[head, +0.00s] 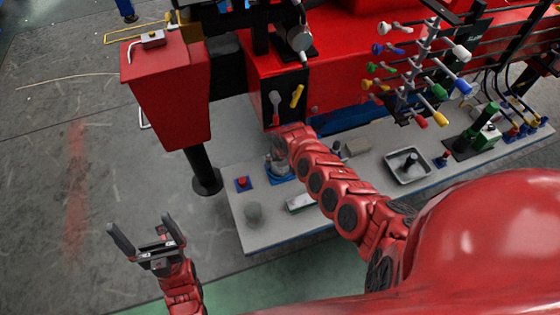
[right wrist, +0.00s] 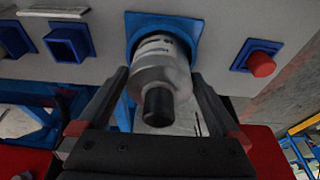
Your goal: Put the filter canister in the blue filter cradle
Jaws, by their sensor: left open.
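The filter canister (right wrist: 160,72) is pale grey with a dark end knob and a printed label. In the right wrist view it stands at the blue filter cradle (right wrist: 187,27), its far end inside or against the blue frame; how deep it sits is hidden. My right gripper (right wrist: 161,78) has one finger on each side of the canister, very close; contact is unclear. In the head view my right gripper (head: 280,160) is over the blue cradle (head: 281,177), mostly hidden by its arm. My left gripper (head: 145,235) is open and empty above the floor at lower left.
On the grey bench (head: 275,237) are a red button on a blue base (head: 242,183), a grey round item (head: 253,213) and a metal tray (head: 407,166). A red post box (head: 170,90) and a rack of coloured knobs (head: 410,75) stand behind. Open floor lies left.

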